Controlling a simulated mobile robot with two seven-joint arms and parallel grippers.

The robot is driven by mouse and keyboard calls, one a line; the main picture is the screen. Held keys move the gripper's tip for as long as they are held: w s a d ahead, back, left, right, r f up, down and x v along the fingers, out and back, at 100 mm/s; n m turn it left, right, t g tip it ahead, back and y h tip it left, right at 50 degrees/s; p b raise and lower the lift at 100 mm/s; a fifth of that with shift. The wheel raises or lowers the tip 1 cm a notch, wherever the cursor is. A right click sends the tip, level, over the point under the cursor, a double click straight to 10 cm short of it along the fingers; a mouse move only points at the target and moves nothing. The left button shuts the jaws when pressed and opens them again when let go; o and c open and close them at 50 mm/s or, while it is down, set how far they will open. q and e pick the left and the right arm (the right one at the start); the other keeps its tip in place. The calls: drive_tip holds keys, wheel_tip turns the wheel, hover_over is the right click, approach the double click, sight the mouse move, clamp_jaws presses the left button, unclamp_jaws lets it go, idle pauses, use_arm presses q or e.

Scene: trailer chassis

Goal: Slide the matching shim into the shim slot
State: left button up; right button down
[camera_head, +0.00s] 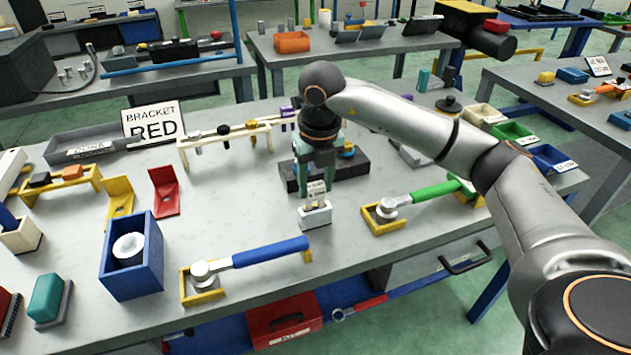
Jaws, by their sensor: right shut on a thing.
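My right gripper (317,178) reaches down over the middle of the grey table, its teal fingers pointing down. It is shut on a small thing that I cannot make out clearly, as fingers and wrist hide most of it. A small white holder (315,216) with a pale labelled piece (317,193) stands just below and in front of the fingertips; whether they touch, I cannot tell. A dark block (350,172) with a yellow and a blue knob stands right behind the fingers, partly hidden. I cannot make out which part is the shim slot. My left gripper is not in view.
A blue-handled tool (265,252) and a green-handled tool (425,194) lie in yellow rests on either side. A blue box (120,275), red bracket (164,192), wooden rack (223,140) and "BRACKET RED" sign (153,122) stand left. Bare tabletop lies between the bracket and the white holder.

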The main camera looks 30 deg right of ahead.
drive_tip(key=shift+f+b, duration=1.1)
drive_tip(key=shift+f, duration=0.45)
drive_tip(key=shift+c, duration=1.3)
unclamp_jaws()
drive_tip(key=shift+o, duration=0.4)
drive_tip(key=shift+o, duration=0.9)
drive_tip(key=shift+r, duration=0.1)
drive_tip(key=shift+r+p, duration=2.7)
drive_tip(key=shift+r, duration=0.75)
